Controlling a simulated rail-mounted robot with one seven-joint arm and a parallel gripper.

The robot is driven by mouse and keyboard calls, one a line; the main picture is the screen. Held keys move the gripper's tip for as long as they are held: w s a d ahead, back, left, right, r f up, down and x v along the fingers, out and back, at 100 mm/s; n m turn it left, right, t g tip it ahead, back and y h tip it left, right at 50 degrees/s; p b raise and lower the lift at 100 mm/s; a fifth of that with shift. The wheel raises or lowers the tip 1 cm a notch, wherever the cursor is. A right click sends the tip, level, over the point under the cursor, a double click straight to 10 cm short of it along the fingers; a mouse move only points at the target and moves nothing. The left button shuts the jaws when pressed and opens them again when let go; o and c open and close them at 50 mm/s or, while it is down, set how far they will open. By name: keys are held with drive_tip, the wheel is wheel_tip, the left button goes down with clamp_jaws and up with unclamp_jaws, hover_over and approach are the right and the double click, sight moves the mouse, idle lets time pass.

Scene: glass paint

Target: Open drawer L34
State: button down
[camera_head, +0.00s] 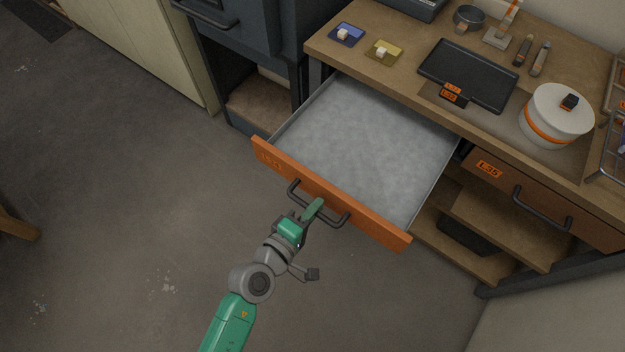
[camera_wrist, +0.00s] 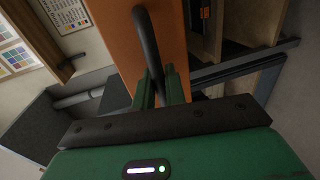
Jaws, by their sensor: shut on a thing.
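A wide drawer with an orange front (camera_head: 375,225) stands pulled far out from under the wooden worktop. Its grey inside (camera_head: 365,140) looks empty. The marking at the left end of its front is too small to read surely. A dark bar handle (camera_head: 335,217) runs along the front. My gripper (camera_head: 314,208) is shut on this handle near its middle. In the wrist view, the handle (camera_wrist: 148,45) runs down between the green fingers of my gripper (camera_wrist: 162,88), with the orange front (camera_wrist: 110,35) behind it.
A closed drawer marked L35 (camera_head: 580,205) and open shelves (camera_head: 500,230) are at the right. A dark cabinet (camera_head: 235,35) stands left of the drawer. The worktop (camera_head: 400,80) bears a black tray (camera_head: 468,72) and a white pot (camera_head: 555,115). The floor (camera_head: 130,200) at left is clear.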

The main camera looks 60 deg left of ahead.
drive_tip(key=c, duration=1.6)
unclamp_jaws()
drive_tip(key=shift+o, duration=0.2)
drive_tip(key=v, duration=0.7)
drive_tip(key=shift+s+d, duration=0.2)
drive_tip(key=shift+s, duration=0.1)
